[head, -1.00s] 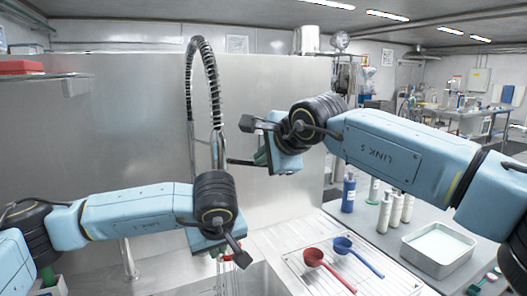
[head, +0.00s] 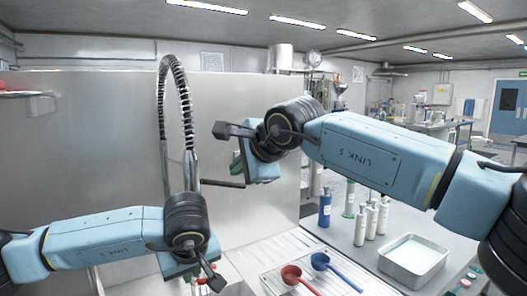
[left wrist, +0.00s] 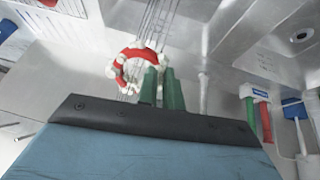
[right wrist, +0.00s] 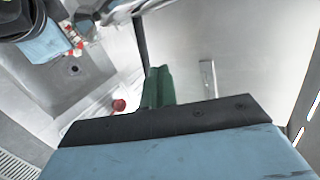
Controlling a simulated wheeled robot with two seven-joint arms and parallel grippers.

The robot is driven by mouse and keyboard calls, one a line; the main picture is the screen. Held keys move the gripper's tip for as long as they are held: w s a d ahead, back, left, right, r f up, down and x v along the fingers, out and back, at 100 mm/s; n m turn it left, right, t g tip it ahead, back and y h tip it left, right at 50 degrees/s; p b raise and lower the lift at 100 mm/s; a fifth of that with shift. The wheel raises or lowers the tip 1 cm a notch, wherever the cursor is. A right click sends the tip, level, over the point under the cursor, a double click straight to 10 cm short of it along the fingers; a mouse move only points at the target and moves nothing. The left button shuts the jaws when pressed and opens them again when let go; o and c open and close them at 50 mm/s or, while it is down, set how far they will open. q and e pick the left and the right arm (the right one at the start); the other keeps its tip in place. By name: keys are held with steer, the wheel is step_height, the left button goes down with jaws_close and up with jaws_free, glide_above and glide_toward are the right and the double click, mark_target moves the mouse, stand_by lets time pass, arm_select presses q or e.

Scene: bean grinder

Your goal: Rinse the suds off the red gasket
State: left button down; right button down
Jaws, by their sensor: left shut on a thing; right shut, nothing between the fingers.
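The red gasket (left wrist: 128,68) is a ring with white suds clumps around it, held at the green fingertips of my left gripper (left wrist: 162,90). In the head view my left gripper (head: 203,280) hangs low over the sink area, and only a bit of the gasket shows. The gasket also shows small in the right wrist view (right wrist: 78,46). My right gripper (right wrist: 158,88) is shut and empty. In the head view the right gripper (head: 238,166) is beside the tap's dark lever (head: 224,184); I cannot tell whether they touch. The coiled spring tap (head: 186,110) stands behind both arms.
A red scoop (head: 292,274) and a blue scoop (head: 320,262) lie on a wire rack to the right. Beyond are bottles (head: 325,208) and a metal tray of liquid (head: 440,262). A steel splash wall (head: 110,150) closes the back.

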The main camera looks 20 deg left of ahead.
steer(key=w+d+v, duration=0.1)
steer(key=v, duration=1.1)
steer(key=s+a+f+m+g+y, duration=0.2)
steer(key=s+a+f+g+y, duration=0.45)
steer(key=s+y, duration=0.25)
steer(key=w+d+f+m+t+h, duration=0.2)
steer(key=f+m+t, duration=0.45)
steer(key=m, duration=0.35)
steer(key=w+d+f+m+t+h, duration=0.2)
steer(key=f+m+t, duration=0.3)
steer(key=m+t, duration=0.3)
steer(key=w+a+r+m, duration=0.1)
steer(key=w+a+r, duration=0.3)
steer(key=w+a, duration=0.3)
steer(key=shift+w+a+r+g, duration=0.3)
steer(key=shift+w+a, duration=0.1)
steer(key=shift+w, duration=0.55)
